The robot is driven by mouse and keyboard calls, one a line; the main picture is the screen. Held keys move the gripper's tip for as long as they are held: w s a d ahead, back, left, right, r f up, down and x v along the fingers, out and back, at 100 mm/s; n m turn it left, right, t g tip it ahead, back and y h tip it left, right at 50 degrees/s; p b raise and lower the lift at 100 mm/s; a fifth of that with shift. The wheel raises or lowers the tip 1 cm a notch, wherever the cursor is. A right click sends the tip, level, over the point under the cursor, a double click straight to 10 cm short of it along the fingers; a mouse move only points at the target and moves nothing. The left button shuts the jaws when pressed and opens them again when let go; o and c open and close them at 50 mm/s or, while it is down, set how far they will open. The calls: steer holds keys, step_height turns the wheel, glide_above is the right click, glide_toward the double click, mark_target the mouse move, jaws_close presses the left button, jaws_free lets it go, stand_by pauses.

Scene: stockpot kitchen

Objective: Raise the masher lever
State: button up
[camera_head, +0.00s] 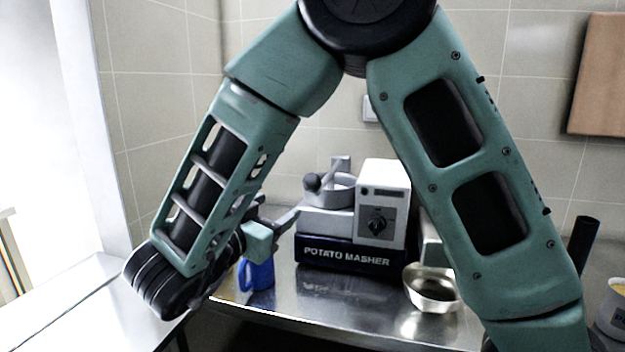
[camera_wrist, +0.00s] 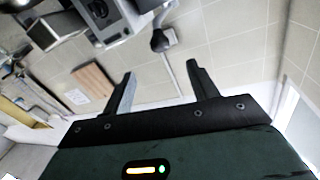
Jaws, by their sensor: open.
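The potato masher (camera_head: 350,257) stands against the tiled wall on the steel counter, with a dark labelled base and a grey box with a dial. Its lever (camera_head: 329,173) ends in a dark round knob (camera_head: 312,182) at the machine's left side, above a round metal hopper. My gripper (camera_head: 284,218) is open and empty, to the left of the machine and lower than the knob. In the wrist view the knob (camera_wrist: 160,40) shows beyond and between the open fingers (camera_wrist: 160,72), apart from them. The machine (camera_wrist: 110,22) is at the upper left there.
A blue mug (camera_head: 257,274) stands on the counter (camera_head: 330,300) just below my gripper. A metal bowl (camera_head: 432,288) is at the machine's right. My arm hides part of the counter's right side. A brown board (camera_head: 598,75) hangs on the wall.

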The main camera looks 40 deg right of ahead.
mark_target(308, 186)
steer(key=p+x, duration=0.3)
steer(key=x, duration=1.3)
steer(key=shift+s+r+p, duration=0.15)
steer(key=shift+p, duration=0.25)
steer(key=shift+w+d, duration=0.35)
steer(key=shift+d, duration=0.3)
